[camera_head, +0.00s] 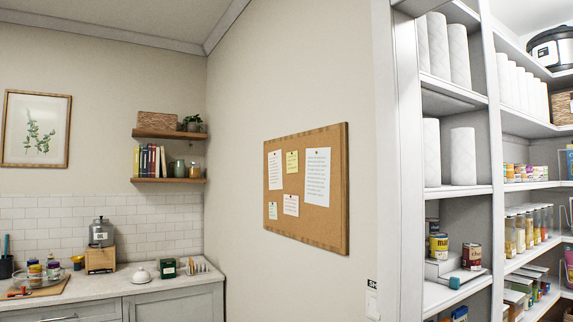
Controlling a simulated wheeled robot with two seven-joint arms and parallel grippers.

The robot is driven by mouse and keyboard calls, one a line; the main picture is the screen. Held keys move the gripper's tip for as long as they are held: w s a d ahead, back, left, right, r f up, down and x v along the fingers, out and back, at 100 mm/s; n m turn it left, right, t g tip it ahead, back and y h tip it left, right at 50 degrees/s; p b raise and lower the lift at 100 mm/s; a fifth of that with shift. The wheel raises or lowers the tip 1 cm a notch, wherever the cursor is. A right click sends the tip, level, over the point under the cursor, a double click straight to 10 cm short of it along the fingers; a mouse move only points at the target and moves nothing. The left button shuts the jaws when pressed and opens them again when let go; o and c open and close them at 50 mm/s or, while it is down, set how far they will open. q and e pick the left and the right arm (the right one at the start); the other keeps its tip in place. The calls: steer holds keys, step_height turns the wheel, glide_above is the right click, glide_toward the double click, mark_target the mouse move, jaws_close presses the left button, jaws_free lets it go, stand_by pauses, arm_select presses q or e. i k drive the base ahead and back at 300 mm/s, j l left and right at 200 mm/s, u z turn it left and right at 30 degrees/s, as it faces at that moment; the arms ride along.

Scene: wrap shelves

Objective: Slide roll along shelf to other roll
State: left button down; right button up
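White paper-towel-like rolls stand upright on the white shelves at the right in the head view. On the middle shelf (470,191) a taller roll (432,152) stands at the left and a shorter roll (462,156) to its right, with a narrow gap between them. Several more rolls (459,55) stand close together on the shelf above. The left part of the shelves is hidden by the white door frame. Neither of my grippers shows in this view.
The white door frame (386,150) stands left of the shelves. Cans (438,246) sit on the shelf below the two rolls. A corkboard (308,190) hangs on the wall. A counter (150,287) with several items runs along the left.

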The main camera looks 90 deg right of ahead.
mark_target(463, 167)
steer(key=l+z, duration=0.2)
steer(key=z, duration=3.65)
steer(key=l, duration=0.1)
